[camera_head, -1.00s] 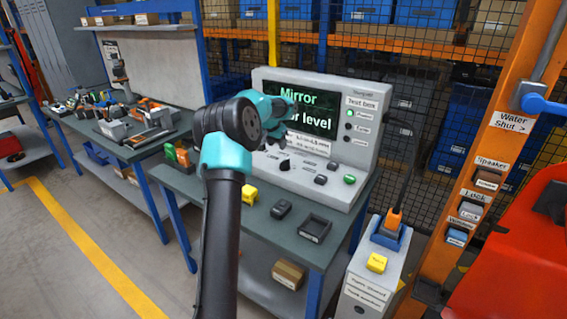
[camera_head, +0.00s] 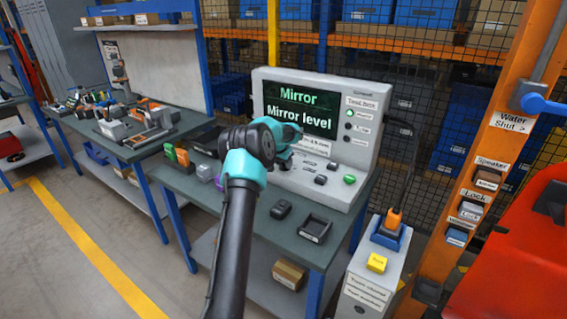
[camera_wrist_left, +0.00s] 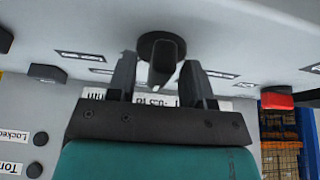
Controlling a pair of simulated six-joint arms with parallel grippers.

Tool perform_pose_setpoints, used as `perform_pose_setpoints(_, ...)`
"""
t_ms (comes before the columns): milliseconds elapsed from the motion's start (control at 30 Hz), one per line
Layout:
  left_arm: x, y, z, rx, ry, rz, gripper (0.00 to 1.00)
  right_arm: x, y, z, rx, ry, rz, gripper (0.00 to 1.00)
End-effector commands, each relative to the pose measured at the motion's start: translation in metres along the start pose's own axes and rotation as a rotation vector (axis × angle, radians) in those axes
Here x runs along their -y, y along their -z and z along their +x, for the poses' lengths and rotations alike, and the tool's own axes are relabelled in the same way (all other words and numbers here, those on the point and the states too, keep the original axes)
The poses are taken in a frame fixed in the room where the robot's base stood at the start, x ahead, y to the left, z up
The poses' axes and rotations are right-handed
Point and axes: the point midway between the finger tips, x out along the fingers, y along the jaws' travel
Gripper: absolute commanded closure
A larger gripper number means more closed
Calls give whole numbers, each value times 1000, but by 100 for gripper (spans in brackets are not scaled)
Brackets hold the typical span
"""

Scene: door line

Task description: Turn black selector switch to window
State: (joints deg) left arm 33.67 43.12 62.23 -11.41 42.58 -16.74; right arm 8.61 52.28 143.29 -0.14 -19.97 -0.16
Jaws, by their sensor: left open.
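The grey test console (camera_head: 262,80) stands on the bench, its screen reading "Mirror" and "Mirror level". My left gripper (camera_head: 285,161) is at the console's lower sloping panel, below the screen. In the left wrist view my left gripper (camera_wrist_left: 160,82) is open, with a finger on either side of the black selector switch (camera_wrist_left: 162,56). I cannot tell whether the fingers touch it. The switch has a round base and a raised grip bar. In the head view the gripper hides it. My right gripper is not in view.
Black rockers (camera_head: 320,180) and a green button (camera_head: 349,179) sit on the panel to the right. In the left wrist view a red button (camera_wrist_left: 277,98) is at the right. A black tray (camera_head: 315,228) lies on the bench front. A grey box (camera_head: 372,270) stands to the right.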

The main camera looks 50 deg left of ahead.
Motion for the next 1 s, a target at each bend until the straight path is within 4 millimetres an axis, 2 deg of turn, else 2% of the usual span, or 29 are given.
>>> perform_pose_setpoints(133, 0, 0, 0, 0, 0, 0, 53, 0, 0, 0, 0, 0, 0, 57)
perform_pose_setpoints(633, 0, 0, -1, 0, 0, 0, 100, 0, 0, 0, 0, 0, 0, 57)
perform_pose_setpoints(1000, 0, 0, -1, 1, 12, -28, 100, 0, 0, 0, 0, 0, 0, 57)
